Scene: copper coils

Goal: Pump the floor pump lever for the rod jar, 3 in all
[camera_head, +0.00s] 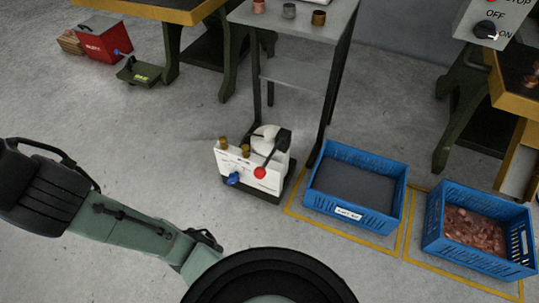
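A white floor unit (249,168) stands on a dark base in the middle of the floor, in front of a grey stand. It has two brass fittings on top, a blue knob (233,180) low on its front and a white round part behind. A black lever (271,155) with a red ball end (260,173) slants across its right side, ball lower and towards me. Its label is too small to read. I cannot tell which jar it serves; no rod jar is identifiable. My arm runs along the lower left, apart from the unit. My gripper is not visible.
A blue crate with a dark bottom (327,197) and a blue crate of copper pieces (438,240) stand to the right. The grey stand (291,72) holds small jars. A red box (100,40) and a green floor device (138,72) are back left. Floor left of the unit is clear.

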